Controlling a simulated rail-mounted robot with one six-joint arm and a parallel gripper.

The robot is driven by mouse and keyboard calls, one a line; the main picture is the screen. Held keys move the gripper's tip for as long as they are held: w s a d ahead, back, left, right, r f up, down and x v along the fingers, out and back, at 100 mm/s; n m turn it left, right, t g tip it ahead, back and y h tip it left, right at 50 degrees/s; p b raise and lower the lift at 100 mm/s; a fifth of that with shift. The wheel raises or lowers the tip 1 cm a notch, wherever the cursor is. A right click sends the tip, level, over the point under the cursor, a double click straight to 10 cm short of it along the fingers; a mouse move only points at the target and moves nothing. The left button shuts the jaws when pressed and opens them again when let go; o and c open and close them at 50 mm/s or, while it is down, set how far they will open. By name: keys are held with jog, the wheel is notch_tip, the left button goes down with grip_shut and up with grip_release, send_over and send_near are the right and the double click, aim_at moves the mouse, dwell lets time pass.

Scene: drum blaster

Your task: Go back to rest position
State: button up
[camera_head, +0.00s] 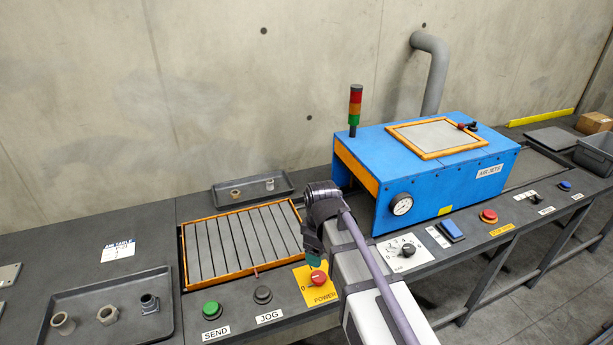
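My arm reaches in from the bottom middle of the head view. My gripper (314,262) points down just above the red POWER knob (318,278) on its yellow plate. Its fingers are small and dark here, partly behind my own wrist. I cannot tell whether they are open or shut, or whether they touch the knob.
A slatted bed with an orange frame (240,243) lies left of my gripper. A blue AIR JETS box (420,185) stands to the right. A green SEND button (212,310) and black JOG button (263,295) sit in front. Trays (72,298) (222,196) hold metal parts.

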jog(key=s+d+m, duration=0.9)
jog(key=s+m, duration=0.1)
jog(key=m, duration=0.2)
jog(key=shift+d, duration=0.3)
